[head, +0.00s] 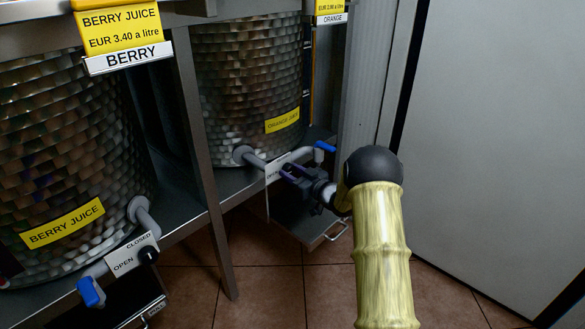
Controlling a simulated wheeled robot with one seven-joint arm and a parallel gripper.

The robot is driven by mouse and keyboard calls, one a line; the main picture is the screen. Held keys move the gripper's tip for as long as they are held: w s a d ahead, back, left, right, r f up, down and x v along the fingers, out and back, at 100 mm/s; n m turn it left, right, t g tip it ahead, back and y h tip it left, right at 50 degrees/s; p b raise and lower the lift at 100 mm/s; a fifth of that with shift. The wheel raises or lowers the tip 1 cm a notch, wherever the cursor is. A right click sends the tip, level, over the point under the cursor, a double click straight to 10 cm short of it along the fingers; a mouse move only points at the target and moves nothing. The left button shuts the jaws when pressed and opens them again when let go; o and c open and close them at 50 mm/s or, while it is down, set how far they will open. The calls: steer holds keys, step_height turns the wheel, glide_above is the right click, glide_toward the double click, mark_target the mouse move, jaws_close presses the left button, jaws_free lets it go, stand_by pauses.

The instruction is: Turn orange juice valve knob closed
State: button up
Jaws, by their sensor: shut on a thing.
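The orange juice valve (255,161) is a grey pipe from the metal barrel with the ORANGE JUICE label (283,121). A blue end piece (325,147) sticks out at its right. A white plate (273,171) on it shows part of OPEN; the rest is covered. My gripper (290,175), dark with purplish fingers, is at the front of this valve, at the right of the plate. Its fingers are shut on the valve knob, which they hide. The knob's exact turn cannot be told.
At the left, the berry juice barrel (62,150) has a similar valve with a black knob (148,255) and blue end piece (91,292). A metal post (205,170) stands between the barrels. A drip tray (325,234) lies below my gripper. A pale panel (490,130) bounds the right.

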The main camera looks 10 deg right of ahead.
steer(key=m+p, duration=0.2)
steer(key=p, duration=0.1)
steer(key=m+p, duration=0.1)
steer(key=p, duration=0.2)
steer(key=shift+d+r+m, duration=0.1)
steer(key=shift+r+m, duration=0.25)
steer(key=shift+m, duration=0.05)
steer(key=m+p, duration=0.3)
steer(key=p, duration=0.1)
steer(key=shift+m, duration=0.3)
steer(key=m+p, duration=0.3)
steer(key=m, duration=0.1)
steer(key=shift+f+g, duration=0.2)
steer(key=shift+g, duration=0.1)
steer(key=m+p, duration=0.1)
steer(key=m, duration=0.3)
steer(key=shift+f+p, duration=0.1)
steer(key=shift+p, duration=0.3)
steer(key=shift+m, duration=0.3)
steer(key=o, duration=1)
steer(key=p+v, duration=0.3)
steer(key=v, duration=1.4)
steer(key=shift+d, duration=0.25)
